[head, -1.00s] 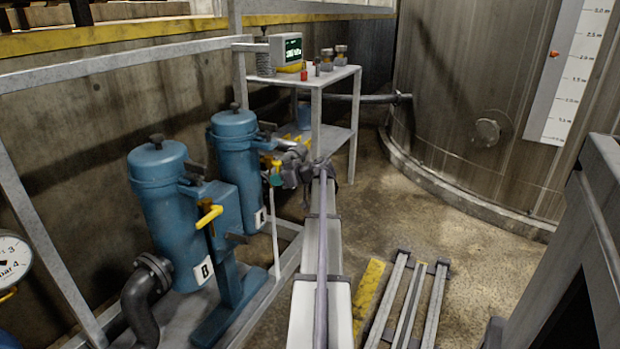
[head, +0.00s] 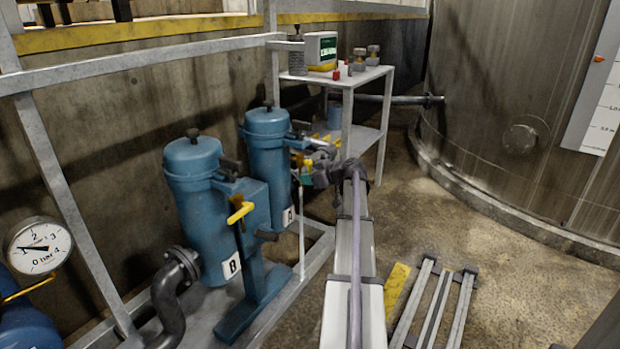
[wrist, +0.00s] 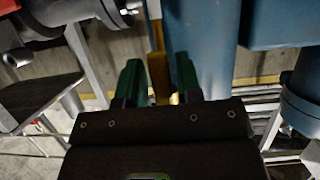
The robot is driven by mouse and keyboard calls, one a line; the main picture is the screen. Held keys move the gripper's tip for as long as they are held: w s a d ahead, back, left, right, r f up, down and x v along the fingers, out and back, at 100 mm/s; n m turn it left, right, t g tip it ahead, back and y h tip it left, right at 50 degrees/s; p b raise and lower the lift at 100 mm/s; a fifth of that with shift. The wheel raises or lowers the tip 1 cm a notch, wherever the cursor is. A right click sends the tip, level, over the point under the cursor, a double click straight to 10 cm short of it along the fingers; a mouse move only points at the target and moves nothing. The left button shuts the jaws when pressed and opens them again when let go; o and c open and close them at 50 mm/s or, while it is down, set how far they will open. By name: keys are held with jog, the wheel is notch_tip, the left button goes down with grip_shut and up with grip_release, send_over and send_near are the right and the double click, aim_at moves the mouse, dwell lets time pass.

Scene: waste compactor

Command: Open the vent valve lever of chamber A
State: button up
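Chamber A (head: 268,150) is the rear blue cylinder, with a white label "A" (head: 288,216). A yellow lever (wrist: 158,68) stands between the two green fingers of my gripper (wrist: 157,85) in the wrist view, in front of a blue cylinder. The fingers are apart, one on each side of the lever, with narrow gaps; contact is not clear. In the head view my gripper (head: 306,169) is at the right side of chamber A, small and partly covered by my wrist. The lever's lower end is hidden behind the gripper body.
Chamber B (head: 197,190) stands nearer, with its own yellow lever (head: 241,212). A pressure gauge (head: 39,247) is at the left. A grey table (head: 345,78) with instruments stands behind chamber A. A large tank (head: 520,100) is at the right, with open floor before it.

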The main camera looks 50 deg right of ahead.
jog(key=shift+o, duration=0.9)
jog(key=shift+s, duration=0.1)
jog(key=p+v, duration=0.4)
jog(key=v, duration=0.6)
jog(key=shift+s, duration=0.35)
jog(key=shift+d+r, duration=0.1)
